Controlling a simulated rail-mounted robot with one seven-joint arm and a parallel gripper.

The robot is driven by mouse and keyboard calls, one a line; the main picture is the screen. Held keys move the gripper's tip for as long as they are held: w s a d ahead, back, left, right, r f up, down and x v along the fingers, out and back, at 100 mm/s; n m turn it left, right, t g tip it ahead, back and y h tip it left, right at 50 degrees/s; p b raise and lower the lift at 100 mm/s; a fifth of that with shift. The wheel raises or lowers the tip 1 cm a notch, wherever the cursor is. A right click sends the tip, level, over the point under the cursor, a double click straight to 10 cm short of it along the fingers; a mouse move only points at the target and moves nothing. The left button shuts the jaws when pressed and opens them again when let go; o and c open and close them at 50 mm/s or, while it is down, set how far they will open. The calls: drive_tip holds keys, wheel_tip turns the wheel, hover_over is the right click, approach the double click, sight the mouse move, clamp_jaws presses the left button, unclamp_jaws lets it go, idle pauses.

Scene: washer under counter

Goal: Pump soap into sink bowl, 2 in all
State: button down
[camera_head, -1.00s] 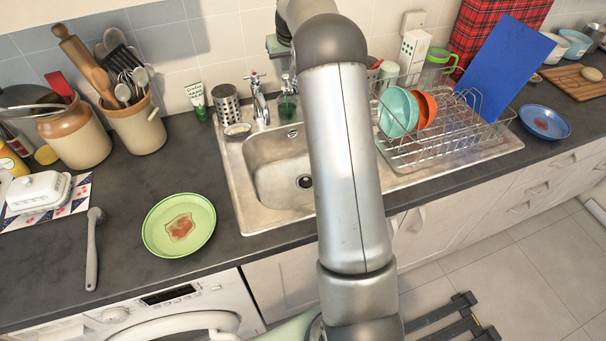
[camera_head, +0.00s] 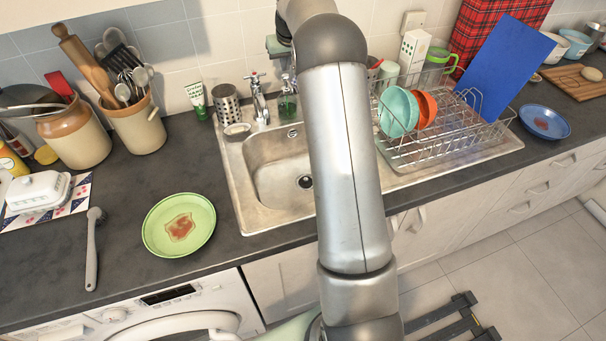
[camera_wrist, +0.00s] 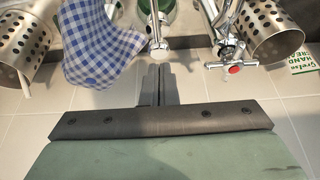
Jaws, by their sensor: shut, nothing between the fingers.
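The soap dispenser (camera_head: 287,104) is a green bottle with a pump top, standing at the back of the sink beside the tap. In the wrist view its green body (camera_wrist: 155,14) is at the top, with the pale pump head (camera_wrist: 159,44) towards me. My gripper (camera_wrist: 158,72) is shut and empty, its fingertips lined up with the pump head. I cannot tell whether they touch it. In the head view, my arm hides part of the gripper. The steel sink bowl (camera_head: 268,172) lies in front of the dispenser, its right part hidden by my arm.
The tap (camera_head: 260,100) stands just left of the dispenser, with a perforated steel holder (camera_head: 227,104) beyond it. A dish rack (camera_head: 440,150) with bowls stands right of the sink. A blue checked cloth (camera_wrist: 100,45) is close to the gripper. A green plate (camera_head: 155,225) lies on the counter.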

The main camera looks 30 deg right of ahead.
sight(286, 75)
drive_tip(key=shift+f+b, duration=0.9)
drive_tip(key=shift+f, duration=0.55)
drive_tip(key=shift+r+p, duration=0.95)
drive_tip(key=shift+r, duration=0.45)
drive_tip(key=shift+f, duration=0.1)
drive_tip(key=shift+f+b, duration=1)
drive_tip(key=shift+f, duration=0.35)
drive_tip(key=shift+r, duration=0.15)
drive_tip(key=shift+r+p, duration=1.05)
drive_tip(key=shift+r, duration=0.25)
drive_tip(key=shift+r, duration=0.1)
